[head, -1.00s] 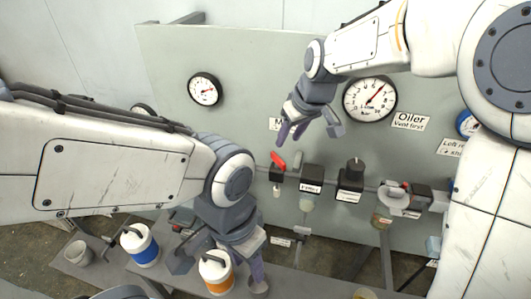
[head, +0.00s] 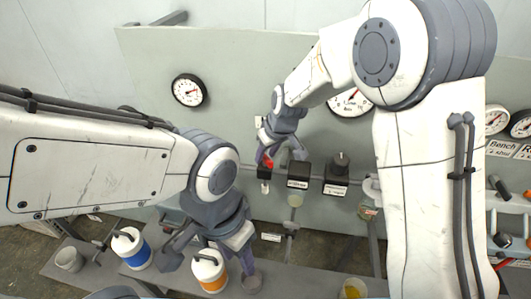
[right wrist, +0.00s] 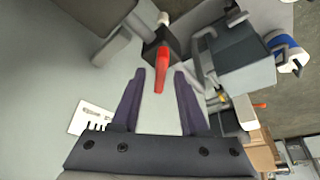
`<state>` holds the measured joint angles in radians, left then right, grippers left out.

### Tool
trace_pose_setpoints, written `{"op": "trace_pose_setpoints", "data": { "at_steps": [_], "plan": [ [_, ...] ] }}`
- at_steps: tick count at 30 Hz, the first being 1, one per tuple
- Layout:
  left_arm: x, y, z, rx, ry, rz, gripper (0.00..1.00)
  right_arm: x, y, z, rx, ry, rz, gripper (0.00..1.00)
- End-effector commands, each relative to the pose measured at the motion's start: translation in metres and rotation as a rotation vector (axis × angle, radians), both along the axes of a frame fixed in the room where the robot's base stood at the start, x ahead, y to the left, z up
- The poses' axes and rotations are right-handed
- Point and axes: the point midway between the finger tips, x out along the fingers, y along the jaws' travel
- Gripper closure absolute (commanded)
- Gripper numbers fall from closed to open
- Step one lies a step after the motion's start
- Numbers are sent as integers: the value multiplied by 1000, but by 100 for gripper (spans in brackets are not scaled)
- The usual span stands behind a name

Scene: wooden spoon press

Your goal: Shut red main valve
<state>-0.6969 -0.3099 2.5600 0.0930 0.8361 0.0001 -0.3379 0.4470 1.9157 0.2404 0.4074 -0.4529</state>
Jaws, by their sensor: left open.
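The red valve lever (right wrist: 162,68) stands out from a dark valve body (right wrist: 160,42) on the panel's pipe. In the right wrist view it lies between the tips of my right gripper (right wrist: 160,76), which is open. No finger clearly touches the lever. In the head view my right gripper (head: 281,154) is at the red lever (head: 268,161) and partly hides it. My left gripper (head: 211,268) is open and low, around or above the white container with an orange band (head: 207,284); I cannot tell whether it touches it.
The grey panel (head: 150,65) carries a gauge (head: 189,90) and more dark valve units (head: 298,175) right of the red lever. A blue-banded container (head: 132,250) and a grey cup (head: 69,260) stand on the bench below. My right arm covers much of the panel's right side.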

Motion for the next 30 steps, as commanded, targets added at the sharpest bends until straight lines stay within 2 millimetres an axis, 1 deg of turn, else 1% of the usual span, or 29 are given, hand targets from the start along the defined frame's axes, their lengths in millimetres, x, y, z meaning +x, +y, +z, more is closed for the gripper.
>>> {"op": "trace_pose_setpoints", "data": {
  "at_steps": [1,3,9,14,20,24,26,30],
  "plan": [
    [0,0,0,0,0,0,54,0,0,0,0,0,0,77],
    [0,0,0,0,0,0,54,0,0,0,0,0,0,100],
    [0,0,0,0,0,0,54,0,0,1,0,0,-1,100],
    [0,0,6,0,0,0,54,0,0,2,-1,0,-21,100],
    [0,0,20,0,0,1,54,-1,1,4,-2,2,-101,100],
    [0,0,26,0,0,1,54,-1,2,3,-2,-2,-194,100],
    [0,0,25,0,0,1,54,-1,2,1,-2,-3,-240,100],
    [0,0,9,0,0,1,54,-1,3,-4,0,-5,-353,100]
  ]
}}
